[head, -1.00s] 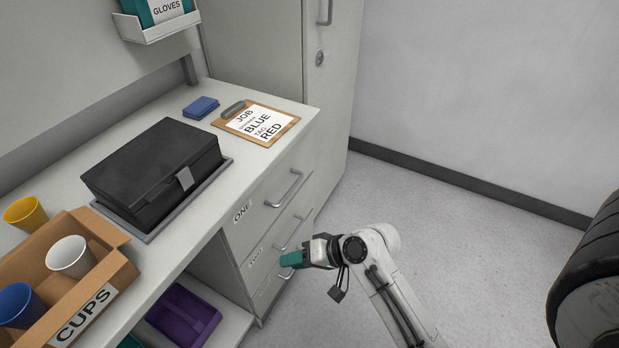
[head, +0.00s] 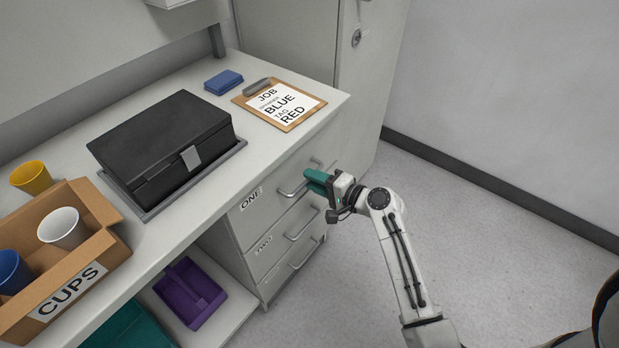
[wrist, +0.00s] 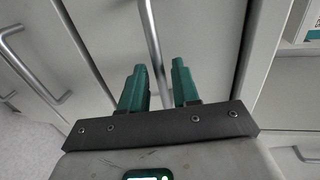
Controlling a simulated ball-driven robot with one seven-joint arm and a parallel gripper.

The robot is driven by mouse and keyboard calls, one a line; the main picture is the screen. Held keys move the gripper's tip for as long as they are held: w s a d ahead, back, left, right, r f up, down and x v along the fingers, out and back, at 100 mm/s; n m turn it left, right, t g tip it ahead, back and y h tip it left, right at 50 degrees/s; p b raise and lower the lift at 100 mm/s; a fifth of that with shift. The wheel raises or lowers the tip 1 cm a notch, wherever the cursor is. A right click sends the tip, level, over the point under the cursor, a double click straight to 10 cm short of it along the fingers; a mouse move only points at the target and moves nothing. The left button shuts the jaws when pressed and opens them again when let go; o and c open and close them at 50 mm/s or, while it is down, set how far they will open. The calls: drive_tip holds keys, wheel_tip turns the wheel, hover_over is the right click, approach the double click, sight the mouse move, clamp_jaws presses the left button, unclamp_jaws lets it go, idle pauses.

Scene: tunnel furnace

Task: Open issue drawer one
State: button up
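Drawer one (head: 262,202), marked ONE, is the top drawer of the white unit under the counter and looks shut. Its silver bar handle (head: 292,191) runs along its front. My gripper (head: 316,180) with green fingertips is at the right part of this handle. In the wrist view my gripper (wrist: 160,85) is open, its two green fingers apart.
Drawer two (head: 270,243) and a lower drawer with a handle (head: 303,254) sit below. On the counter are a black case (head: 160,140), a clipboard (head: 290,122) and a cups box (head: 100,215). A tall cabinet (head: 290,35) stands behind. Floor at right (head: 480,240) is clear.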

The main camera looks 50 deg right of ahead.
drive_tip(key=shift+x, duration=0.95)
clamp_jaws()
